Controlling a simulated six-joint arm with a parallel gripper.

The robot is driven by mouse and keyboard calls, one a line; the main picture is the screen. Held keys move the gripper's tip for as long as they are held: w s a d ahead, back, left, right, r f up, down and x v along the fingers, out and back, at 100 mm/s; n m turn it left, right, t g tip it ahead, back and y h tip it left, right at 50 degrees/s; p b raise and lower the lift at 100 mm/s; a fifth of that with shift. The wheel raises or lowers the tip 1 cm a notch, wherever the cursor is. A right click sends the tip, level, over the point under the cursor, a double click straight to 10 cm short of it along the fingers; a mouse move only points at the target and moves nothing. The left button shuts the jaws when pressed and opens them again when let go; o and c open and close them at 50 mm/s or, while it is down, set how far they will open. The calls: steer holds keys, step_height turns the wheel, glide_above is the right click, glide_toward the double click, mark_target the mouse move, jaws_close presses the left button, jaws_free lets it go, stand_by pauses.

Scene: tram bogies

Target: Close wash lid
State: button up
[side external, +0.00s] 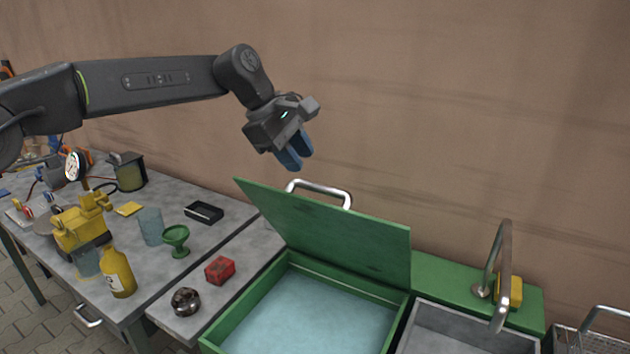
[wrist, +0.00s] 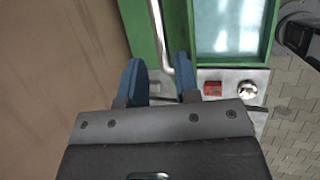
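The green wash lid (side external: 335,235) stands raised and tilted back over the rear of the green wash basin (side external: 240,307), with a metal handle (side external: 320,188) at its top edge. The basin is open and shows pale blue liquid inside. My gripper (side external: 296,155) is in the air above and a little left of the handle, apart from it, with blue fingers pointing down. In the wrist view the two blue fingers (wrist: 158,80) are spread with a gap between them. The handle (wrist: 160,40) shows beyond that gap, and the basin (wrist: 268,32) is at upper right.
A red block (side external: 220,270) and a dark round part (side external: 185,302) lie on the grey surface left of the basin. A grey sink (side external: 465,338) with a metal tap (side external: 503,275) is at right. A cluttered workbench (side external: 205,240) is at left. The wall is close behind the lid.

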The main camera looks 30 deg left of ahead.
mark_target(318, 185)
steer(key=x, duration=0.6)
steer(key=shift+w+f, duration=0.15)
steer(key=shift+f, duration=0.2)
jaws_close()
